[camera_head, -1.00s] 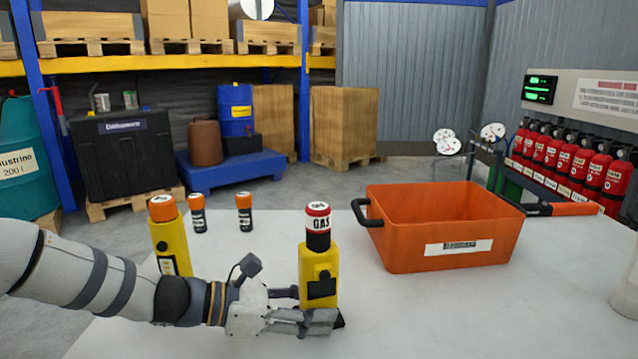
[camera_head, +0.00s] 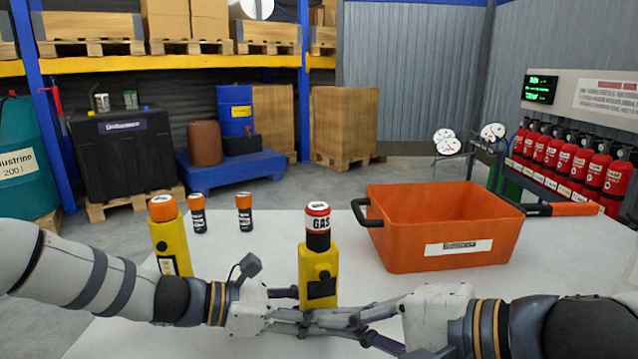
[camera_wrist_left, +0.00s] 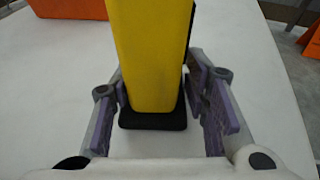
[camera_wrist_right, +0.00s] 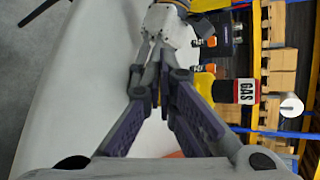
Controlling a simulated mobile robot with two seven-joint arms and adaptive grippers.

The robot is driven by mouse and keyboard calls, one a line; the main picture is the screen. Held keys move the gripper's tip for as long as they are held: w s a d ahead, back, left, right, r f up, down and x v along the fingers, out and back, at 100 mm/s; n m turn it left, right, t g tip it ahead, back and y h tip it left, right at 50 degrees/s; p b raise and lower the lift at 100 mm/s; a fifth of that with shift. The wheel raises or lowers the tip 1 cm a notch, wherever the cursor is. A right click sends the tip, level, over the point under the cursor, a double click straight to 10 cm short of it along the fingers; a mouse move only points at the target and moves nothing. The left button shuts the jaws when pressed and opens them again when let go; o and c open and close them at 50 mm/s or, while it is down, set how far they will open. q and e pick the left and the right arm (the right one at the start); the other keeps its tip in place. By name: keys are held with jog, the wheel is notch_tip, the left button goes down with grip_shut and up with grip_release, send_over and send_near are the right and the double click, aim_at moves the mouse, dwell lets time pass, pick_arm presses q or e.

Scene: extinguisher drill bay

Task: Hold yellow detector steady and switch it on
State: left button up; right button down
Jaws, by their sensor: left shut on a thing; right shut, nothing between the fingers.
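The yellow detector (camera_head: 318,266) stands upright on the table, with a red, white and black cap marked GAS (camera_head: 318,222) on top. A dark panel and a round knob show on its front. My left gripper (camera_head: 308,318) is shut around its lower part; the left wrist view shows the yellow body (camera_wrist_left: 152,60) and black base between the pads. My right gripper (camera_head: 345,325) is shut and empty, its fingertips low in front of the detector near the left fingers. Whether the fingertips touch the detector I cannot tell.
A second yellow device with an orange cap (camera_head: 168,240) stands behind my left arm. Two small dark orange-capped canisters (camera_head: 198,212) (camera_head: 244,212) stand farther back. An orange crate (camera_head: 440,228) with black handles stands right of the detector. The table between crate and detector is clear.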

pick_arm(q)
jog(key=shift+f, duration=0.1)
pick_arm(e)
jog(key=shift+w+a, duration=0.25)
jog(key=shift+w, duration=0.65)
jog(key=shift+w+a, duration=0.25)
jog(key=shift+w, duration=0.65)
jog(key=shift+w+a, duration=0.25)
jog(key=shift+w, duration=0.65)
jog(key=shift+w, duration=0.1)
jog(key=shift+w+a, duration=0.15)
jog(key=shift+w, duration=0.15)
jog(key=shift+s, duration=0.4)
pick_arm(q)
jog(key=o, duration=1.2)
jog(key=shift+c, duration=0.2)
pick_arm(e)
jog(key=s+d, duration=0.2)
jog(key=s, duration=0.3)
jog(key=shift+s, duration=0.4)
